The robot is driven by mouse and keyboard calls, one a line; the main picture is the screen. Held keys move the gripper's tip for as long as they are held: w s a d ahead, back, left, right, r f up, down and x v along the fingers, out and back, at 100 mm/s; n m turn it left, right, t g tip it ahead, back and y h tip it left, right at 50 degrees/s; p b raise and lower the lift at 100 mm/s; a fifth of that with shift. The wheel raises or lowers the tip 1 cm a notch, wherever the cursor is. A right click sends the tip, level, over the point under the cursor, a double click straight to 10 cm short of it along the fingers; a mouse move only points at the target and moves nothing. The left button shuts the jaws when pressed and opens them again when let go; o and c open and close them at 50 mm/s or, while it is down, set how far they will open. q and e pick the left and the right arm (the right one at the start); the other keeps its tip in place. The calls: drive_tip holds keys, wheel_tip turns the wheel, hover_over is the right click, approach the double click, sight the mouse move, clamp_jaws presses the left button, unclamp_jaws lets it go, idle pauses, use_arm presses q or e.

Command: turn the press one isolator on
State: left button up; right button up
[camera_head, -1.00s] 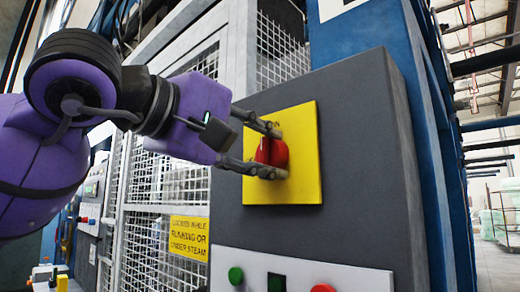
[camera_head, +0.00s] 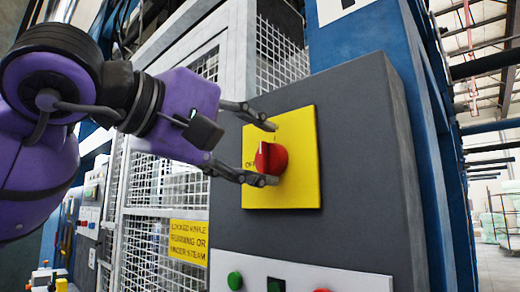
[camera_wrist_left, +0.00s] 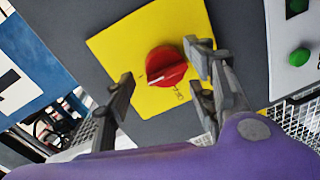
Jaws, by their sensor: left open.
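The isolator is a red round knob (camera_head: 272,160) on a square yellow plate (camera_head: 302,182), fixed to a dark grey cabinet. The knob (camera_wrist_left: 167,66) and yellow plate (camera_wrist_left: 125,50) also show in the left wrist view. My left gripper (camera_head: 266,153) is open, one finger above the knob and one just below it. In the left wrist view its fingers (camera_wrist_left: 160,70) stand apart on both sides of the knob. My right gripper is not in view.
Below the plate, a white panel (camera_head: 300,272) carries a green button (camera_head: 235,279) and a red button (camera_head: 322,290). A white mesh guard (camera_head: 165,190) with a yellow warning sign (camera_head: 189,241) stands to the left. A blue post (camera_head: 425,130) rises at the right.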

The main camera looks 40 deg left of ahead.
use_arm(q)
drive_tip(key=s+r, duration=0.1)
drive_tip(key=s, duration=0.9)
drive_tip(key=shift+s+a, duration=0.3)
drive_tip(key=shift+a, duration=0.1)
drive_tip(key=shift+r, duration=0.15)
